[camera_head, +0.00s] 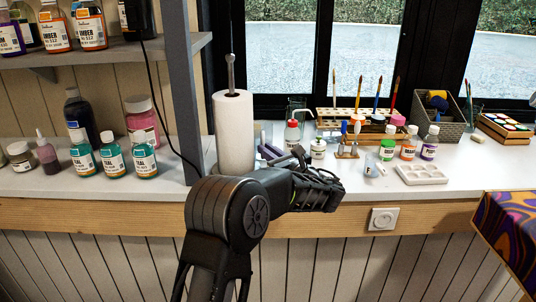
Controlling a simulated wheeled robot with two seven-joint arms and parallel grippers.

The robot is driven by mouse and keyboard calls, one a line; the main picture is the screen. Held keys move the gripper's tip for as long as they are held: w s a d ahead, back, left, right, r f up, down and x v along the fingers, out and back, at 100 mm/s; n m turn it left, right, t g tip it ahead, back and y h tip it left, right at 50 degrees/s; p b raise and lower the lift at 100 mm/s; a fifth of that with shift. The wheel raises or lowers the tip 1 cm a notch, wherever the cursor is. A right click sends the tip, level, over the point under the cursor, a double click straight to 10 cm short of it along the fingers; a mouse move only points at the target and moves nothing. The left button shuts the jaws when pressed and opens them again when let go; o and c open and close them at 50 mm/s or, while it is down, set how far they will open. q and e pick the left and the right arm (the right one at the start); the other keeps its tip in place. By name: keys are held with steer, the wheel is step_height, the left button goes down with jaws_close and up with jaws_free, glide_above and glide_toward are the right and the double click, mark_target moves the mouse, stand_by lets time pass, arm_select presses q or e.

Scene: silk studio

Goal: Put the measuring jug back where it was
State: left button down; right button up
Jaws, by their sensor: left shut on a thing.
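My left arm comes up from the bottom and bends right at the counter's front edge. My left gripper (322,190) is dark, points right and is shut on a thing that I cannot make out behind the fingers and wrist. I cannot identify the measuring jug for certain. A small pale cup-like vessel (370,168) stands on the counter, to the right of the gripper and apart from it. A clear glass vessel (296,103) stands farther back by the window. My right gripper is not in view.
A paper towel roll (234,130) and a shelf post (182,85) stand left of the gripper. A red-capped bottle (292,135), a brush rack (345,118), small paint bottles (408,147) and a white palette (422,174) crowd the counter. Bare counter (455,160) shows at right.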

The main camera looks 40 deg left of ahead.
arm_select(q)
steer(key=shift+f, duration=0.35)
steer(key=c, duration=1.8)
jaws_free()
steer(key=shift+o, duration=0.2)
steer(key=shift+r, duration=0.2)
steer(key=v, duration=1.2)
